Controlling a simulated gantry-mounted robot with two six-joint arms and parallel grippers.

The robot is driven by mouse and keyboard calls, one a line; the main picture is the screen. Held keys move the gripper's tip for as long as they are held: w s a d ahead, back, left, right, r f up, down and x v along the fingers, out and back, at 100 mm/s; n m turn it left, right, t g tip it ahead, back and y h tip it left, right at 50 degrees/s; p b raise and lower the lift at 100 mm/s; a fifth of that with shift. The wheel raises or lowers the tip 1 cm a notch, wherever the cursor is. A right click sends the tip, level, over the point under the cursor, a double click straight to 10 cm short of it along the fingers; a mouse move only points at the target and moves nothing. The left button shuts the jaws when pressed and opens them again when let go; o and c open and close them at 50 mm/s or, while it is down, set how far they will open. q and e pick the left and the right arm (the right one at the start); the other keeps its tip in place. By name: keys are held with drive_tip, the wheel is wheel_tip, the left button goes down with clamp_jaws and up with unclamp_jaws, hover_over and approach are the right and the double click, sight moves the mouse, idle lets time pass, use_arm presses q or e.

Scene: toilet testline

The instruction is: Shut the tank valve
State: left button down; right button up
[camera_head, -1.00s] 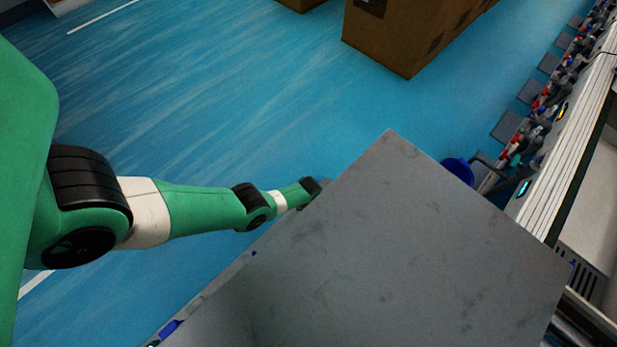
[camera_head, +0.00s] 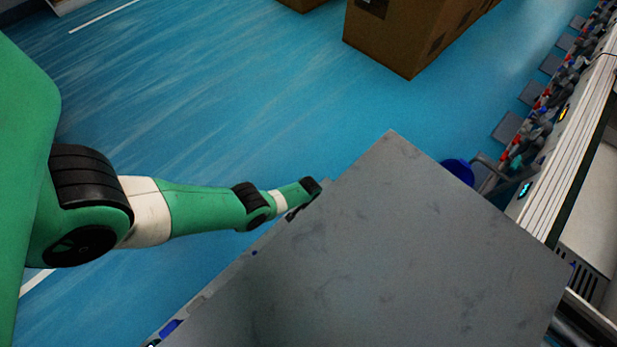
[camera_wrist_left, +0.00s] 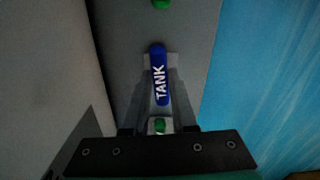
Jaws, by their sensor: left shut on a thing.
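The tank valve handle (camera_wrist_left: 161,85) is a blue lever with white "TANK" lettering, on a grey panel in the left wrist view. It points nearly along the picture's vertical. My left gripper (camera_wrist_left: 160,72) has its two grey fingers on either side of the lever and is shut on it. In the head view, my left arm reaches the left side of the large grey box (camera_head: 400,240); the lever and fingertips are hidden there. My right gripper is in neither view.
A green part (camera_wrist_left: 160,126) on a pale mount sits below the lever, and another green part (camera_wrist_left: 161,3) is above it. A cardboard box (camera_head: 405,40) stands on the blue floor (camera_head: 230,90). A line of equipment (camera_head: 560,130) runs along the right.

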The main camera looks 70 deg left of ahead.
use_arm(q)
drive_tip(key=shift+m, duration=0.6)
drive_tip(key=c, duration=0.7)
unclamp_jaws()
drive_tip(key=shift+r, duration=0.1)
wheel_tip(320, 180, up, 11)
drive_tip(key=p, duration=1.1)
drive_tip(key=shift+r+p, duration=0.2)
drive_tip(key=shift+p, duration=0.1)
